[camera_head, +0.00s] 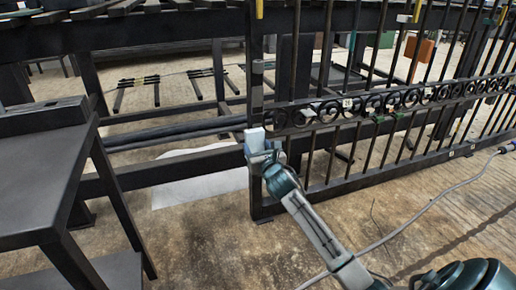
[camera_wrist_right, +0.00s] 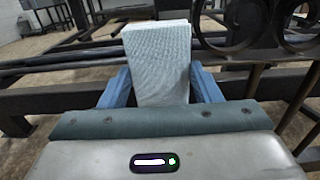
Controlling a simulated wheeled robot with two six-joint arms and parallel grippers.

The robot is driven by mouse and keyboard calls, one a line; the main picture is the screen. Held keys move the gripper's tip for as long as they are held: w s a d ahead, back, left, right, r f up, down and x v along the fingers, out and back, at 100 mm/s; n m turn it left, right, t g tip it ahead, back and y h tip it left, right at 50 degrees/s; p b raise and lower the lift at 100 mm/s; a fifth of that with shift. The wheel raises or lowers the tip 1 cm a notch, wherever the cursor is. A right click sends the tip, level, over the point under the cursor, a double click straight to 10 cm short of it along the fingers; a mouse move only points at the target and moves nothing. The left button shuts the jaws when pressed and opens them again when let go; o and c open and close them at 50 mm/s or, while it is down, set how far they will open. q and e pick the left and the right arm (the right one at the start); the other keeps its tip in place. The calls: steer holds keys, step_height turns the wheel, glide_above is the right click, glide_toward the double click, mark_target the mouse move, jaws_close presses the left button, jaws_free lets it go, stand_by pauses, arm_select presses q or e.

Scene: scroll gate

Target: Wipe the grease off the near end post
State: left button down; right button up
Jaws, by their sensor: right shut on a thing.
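The near end post (camera_head: 256,92) is the dark upright at the left end of the scroll gate (camera_head: 390,100). My right gripper (camera_head: 262,152) is at this post, a little below the scroll band, and is shut on a pale block-like wiping pad (camera_head: 254,138). The pad also shows in the right wrist view (camera_wrist_right: 158,62), upright between the blue fingers (camera_wrist_right: 160,85). The pad overlaps the post in the head view; I cannot tell whether they touch. A greyish patch (camera_head: 257,67) shows higher on the post; I cannot tell whether it is grease. My left gripper is out of view.
A dark metal table (camera_head: 40,170) stands at the left. A long dark bench frame (camera_head: 170,36) runs behind the gate. A white sheet (camera_head: 190,188) lies on the floor left of the post. A grey cable (camera_head: 430,205) crosses the floor at right.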

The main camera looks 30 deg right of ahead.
steer(key=shift+p+x, duration=0.45)
steer(key=shift+x, duration=0.3)
